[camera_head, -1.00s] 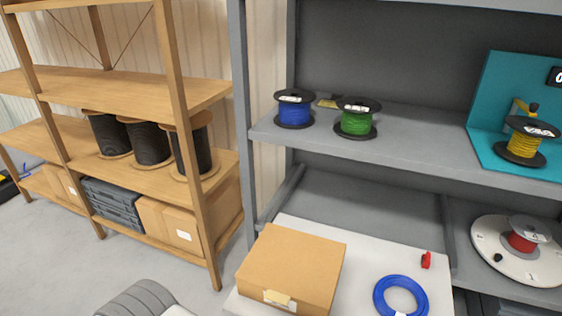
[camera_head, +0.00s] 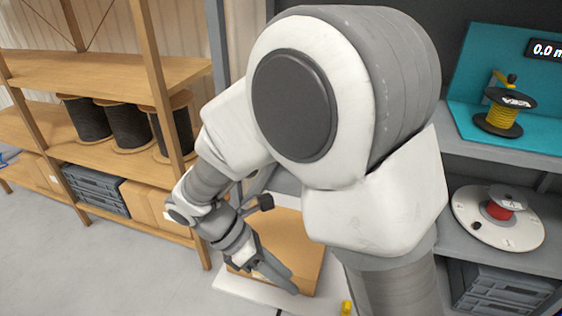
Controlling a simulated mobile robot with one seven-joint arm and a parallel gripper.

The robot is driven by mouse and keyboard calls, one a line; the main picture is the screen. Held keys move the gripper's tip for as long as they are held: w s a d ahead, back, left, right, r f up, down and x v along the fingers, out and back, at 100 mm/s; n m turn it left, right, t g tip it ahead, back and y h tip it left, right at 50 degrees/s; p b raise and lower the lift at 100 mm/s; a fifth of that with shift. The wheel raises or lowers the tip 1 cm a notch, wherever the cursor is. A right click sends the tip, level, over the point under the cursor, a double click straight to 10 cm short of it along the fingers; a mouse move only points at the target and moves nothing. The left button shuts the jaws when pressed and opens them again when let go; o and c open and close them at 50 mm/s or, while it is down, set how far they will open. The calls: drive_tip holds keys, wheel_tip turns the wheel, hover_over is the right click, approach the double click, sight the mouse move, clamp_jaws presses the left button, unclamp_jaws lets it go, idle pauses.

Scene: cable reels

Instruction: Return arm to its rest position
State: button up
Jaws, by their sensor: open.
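My arm fills the middle of the head view, with its big white and grey joint close to the camera. The arm bends down to the left, and my gripper (camera_head: 268,272) hangs low at its end. The gripper shows in front of the cardboard box (camera_head: 305,248) on the white surface (camera_head: 232,287). Its jaws are open and I see nothing held between them. I cannot tell whether the fingers touch the box. The part of the grey shelf behind my arm is hidden.
A wooden rack (camera_head: 150,95) with black reels (camera_head: 128,125) stands on the left. On the right are a yellow reel (camera_head: 503,112) on a teal stand (camera_head: 475,60) and a red reel (camera_head: 500,208) on a white disc (camera_head: 465,220). A small yellow item (camera_head: 347,307) lies at the bottom.

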drive_tip(key=s+d+r+m+t+y, duration=0.2)
drive_tip(key=d+r+m+t+y, duration=0.2)
drive_tip(key=d+r+m, duration=0.55)
drive_tip(key=s+d+r+m+t+y, duration=0.35)
drive_tip(key=r+m, duration=0.35)
drive_tip(key=m, duration=0.6)
wheel_tip(320, 180, up, 17)
drive_tip(key=w+p, duration=0.1)
drive_tip(key=p, duration=1.6)
drive_tip(key=shift+d+p, duration=0.25)
drive_tip(key=shift+p, duration=0.05)
drive_tip(key=shift+f+n+g+y, duration=0.1)
drive_tip(key=shift+n+g+y, duration=0.15)
